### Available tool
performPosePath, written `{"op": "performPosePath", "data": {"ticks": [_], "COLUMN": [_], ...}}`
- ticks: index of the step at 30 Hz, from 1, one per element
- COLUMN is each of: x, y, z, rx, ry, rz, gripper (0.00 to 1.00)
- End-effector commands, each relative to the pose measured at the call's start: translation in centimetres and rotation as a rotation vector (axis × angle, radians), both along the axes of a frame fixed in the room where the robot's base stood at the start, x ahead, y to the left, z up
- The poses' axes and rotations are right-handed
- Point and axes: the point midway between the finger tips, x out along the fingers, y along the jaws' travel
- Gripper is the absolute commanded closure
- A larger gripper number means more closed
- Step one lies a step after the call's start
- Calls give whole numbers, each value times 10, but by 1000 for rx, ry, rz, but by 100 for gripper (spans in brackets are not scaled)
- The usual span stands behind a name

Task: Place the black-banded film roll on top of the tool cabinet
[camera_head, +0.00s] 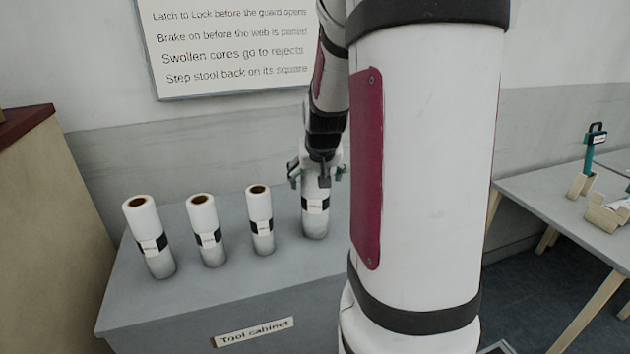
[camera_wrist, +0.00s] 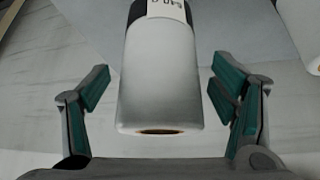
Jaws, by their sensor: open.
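A white film roll with a black band and a white label (camera_head: 315,222) stands upright on the grey tool cabinet (camera_head: 180,298), at the right end of a row. My gripper (camera_head: 318,174) is at the top of this roll, with one finger on each side. In the wrist view the roll (camera_wrist: 160,85) lies between the two green-padded fingers, with visible gaps on both sides. The fingers are open. The roll's brown core shows at its near end. The roll's top is partly hidden by my gripper in the head view.
Three similar black-banded rolls (camera_head: 150,237) (camera_head: 206,230) (camera_head: 260,219) stand upright to the left on the cabinet. A table (camera_head: 540,195) with wooden holders (camera_head: 606,213) is at the right. A wall sign (camera_head: 230,45) hangs behind. The cabinet's front strip is clear.

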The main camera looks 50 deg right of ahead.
Motion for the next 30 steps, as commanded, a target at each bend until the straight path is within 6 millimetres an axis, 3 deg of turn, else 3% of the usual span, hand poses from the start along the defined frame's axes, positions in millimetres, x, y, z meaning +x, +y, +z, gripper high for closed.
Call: {"op": "performPosePath", "data": {"ticks": [15,25,28,30], "x": [-34,-40,-36,-34], "y": [33,44,75,114], "z": [74,88,95,102], "rx": [-2,1,6,13], "ry": [-2,0,-1,0], "rz": [1,12,75,155], "gripper": [21,21,21,21]}}
